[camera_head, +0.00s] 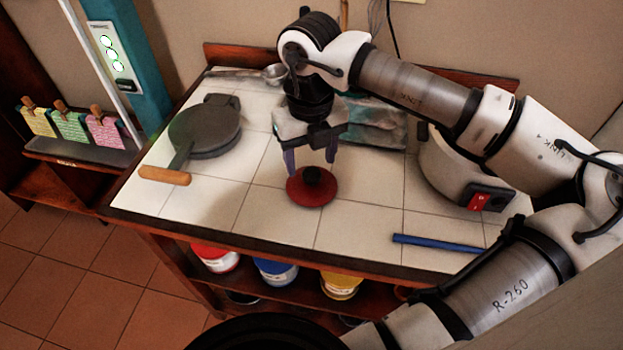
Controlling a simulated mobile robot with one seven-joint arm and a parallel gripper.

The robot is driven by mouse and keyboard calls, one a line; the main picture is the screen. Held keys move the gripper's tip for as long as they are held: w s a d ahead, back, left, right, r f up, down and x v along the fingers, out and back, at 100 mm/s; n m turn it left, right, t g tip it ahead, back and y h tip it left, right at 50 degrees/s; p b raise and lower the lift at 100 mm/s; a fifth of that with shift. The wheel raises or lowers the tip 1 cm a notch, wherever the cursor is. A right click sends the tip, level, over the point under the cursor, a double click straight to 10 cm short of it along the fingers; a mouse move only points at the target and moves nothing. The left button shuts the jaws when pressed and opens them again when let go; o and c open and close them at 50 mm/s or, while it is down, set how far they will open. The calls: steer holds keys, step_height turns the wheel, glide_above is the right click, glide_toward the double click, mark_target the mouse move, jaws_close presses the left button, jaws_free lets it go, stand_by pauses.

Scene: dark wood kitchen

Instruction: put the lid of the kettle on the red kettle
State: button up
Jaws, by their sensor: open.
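The kettle lid (312,192) is a round red disc with a dark knob, lying on the white tiled counter near its middle. My gripper (310,168) points down with its two fingers apart, just above and behind the lid, near the knob. From this view I cannot tell whether the fingers are level with the knob. No red kettle can be made out. A white rounded appliance (447,172) with a red switch stands at the right, partly hidden by my arm.
A dark round pan (205,128) with a wooden handle (165,175) lies at the left. A blue stick (438,243) lies near the front right edge. A crumpled cloth (378,125) is behind my gripper. Several coloured cans stand on the shelf below. The front-left counter is clear.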

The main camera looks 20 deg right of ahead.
mark_target(312, 174)
steer(key=shift+w+d+f+p, duration=0.15)
steer(key=shift+f+p, duration=0.25)
steer(key=shift+f, duration=1.45)
steer(key=c, duration=1.2)
